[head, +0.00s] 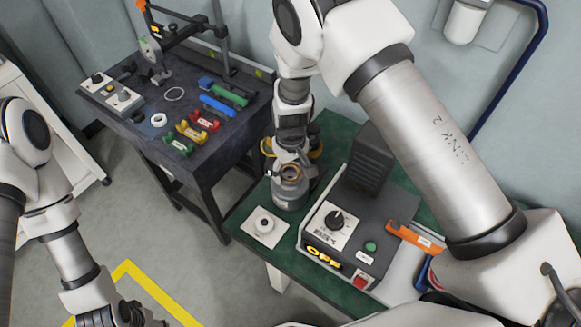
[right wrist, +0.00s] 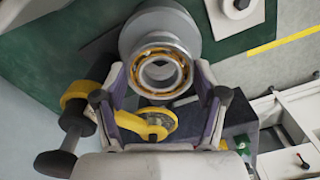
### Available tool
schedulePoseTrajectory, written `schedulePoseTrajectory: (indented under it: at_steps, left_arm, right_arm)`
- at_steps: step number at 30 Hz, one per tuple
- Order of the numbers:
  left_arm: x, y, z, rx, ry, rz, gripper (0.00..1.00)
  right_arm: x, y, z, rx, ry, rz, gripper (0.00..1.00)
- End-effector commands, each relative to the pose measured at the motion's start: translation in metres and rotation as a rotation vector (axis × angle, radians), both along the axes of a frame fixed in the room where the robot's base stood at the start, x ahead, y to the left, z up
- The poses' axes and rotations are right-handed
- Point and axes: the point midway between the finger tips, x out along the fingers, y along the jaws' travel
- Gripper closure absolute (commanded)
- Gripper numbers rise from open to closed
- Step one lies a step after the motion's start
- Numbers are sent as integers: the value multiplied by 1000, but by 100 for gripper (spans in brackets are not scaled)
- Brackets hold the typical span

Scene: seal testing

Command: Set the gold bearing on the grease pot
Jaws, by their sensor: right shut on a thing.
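The gold bearing (right wrist: 159,49), a silver ring with a gold-orange cage, shows in the right wrist view between the fingertips of my right gripper (right wrist: 159,76). In the head view the bearing (head: 291,172) is at the top of the grey grease pot (head: 290,194) on the green bench. My right gripper (head: 289,165) is shut on the bearing from above. The pot (right wrist: 140,35) shows behind the bearing in the right wrist view. I cannot tell whether bearing and pot touch. My left gripper (head: 112,318) is at the lower left, partly cut off, its jaws unclear.
A grey control box (head: 345,235) with an OFF display stands right of the pot. A white plate (head: 264,227) with a round knob lies in front of the pot. A dark table (head: 150,130) at left holds coloured parts. Yellow parts (right wrist: 150,126) sit close beside the pot.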

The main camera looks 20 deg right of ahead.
Motion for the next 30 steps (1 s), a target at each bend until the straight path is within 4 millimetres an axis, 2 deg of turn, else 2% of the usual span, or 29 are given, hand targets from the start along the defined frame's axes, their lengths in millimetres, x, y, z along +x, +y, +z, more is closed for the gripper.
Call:
schedulePoseTrajectory:
  at_steps: [5,30]
  left_arm:
    - [0,0,-6,0,0,0,60]
    - [0,0,-9,0,0,0,60]
  right_arm:
    - [0,0,-9,0,-1,0,77]
    - [0,0,-18,0,-1,-1,77]
